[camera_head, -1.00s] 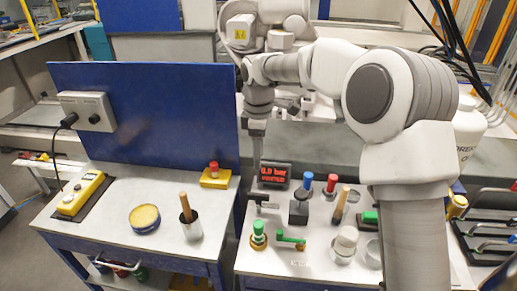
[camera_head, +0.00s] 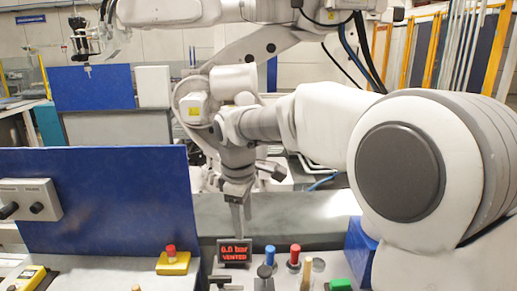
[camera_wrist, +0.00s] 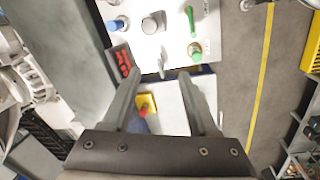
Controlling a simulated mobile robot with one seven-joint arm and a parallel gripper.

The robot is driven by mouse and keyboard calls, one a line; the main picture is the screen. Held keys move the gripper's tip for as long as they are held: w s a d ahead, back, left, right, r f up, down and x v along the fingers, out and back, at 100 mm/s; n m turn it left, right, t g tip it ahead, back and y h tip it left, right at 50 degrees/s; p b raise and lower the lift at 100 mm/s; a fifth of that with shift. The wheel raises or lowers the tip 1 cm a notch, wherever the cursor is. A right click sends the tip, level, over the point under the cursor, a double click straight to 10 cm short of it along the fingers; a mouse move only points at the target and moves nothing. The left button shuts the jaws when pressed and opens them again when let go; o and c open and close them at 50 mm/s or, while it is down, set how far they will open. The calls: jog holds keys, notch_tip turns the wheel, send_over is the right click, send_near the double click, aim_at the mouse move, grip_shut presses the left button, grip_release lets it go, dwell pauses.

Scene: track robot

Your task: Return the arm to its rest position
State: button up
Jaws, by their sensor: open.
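My gripper (camera_head: 241,213) hangs pointing down in front of the tables in the head view, just above and behind the small black display with red text (camera_head: 234,252). In the wrist view my gripper (camera_wrist: 165,85) has its two grey fingers spread apart, with nothing between them. The white arm (camera_head: 330,120) is mine and stretches from the right of the head view to the middle, bent down at the wrist. The display also shows in the wrist view (camera_wrist: 119,63), beside the left finger.
A blue panel (camera_head: 100,200) stands left of the gripper. A red button on a yellow box (camera_head: 172,261) is in front of it. Blue-topped (camera_head: 270,255) and red-topped (camera_head: 294,257) handles stand right of the display. Another white robot arm (camera_head: 190,12) is behind.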

jog(key=s+d+r+m+t, duration=0.1)
jog(key=s+d+r+m, duration=0.1)
jog(key=s+d+m, duration=0.3)
jog(key=s+d+r+m+t, duration=0.1)
jog(key=s+d+r+m, duration=0.15)
jog(key=s+d, duration=0.35)
jog(key=s+d+f+m+t, duration=0.2)
jog(key=s+d+m, duration=0.5)
jog(key=s, duration=0.5)
jog(key=shift+f, duration=0.4)
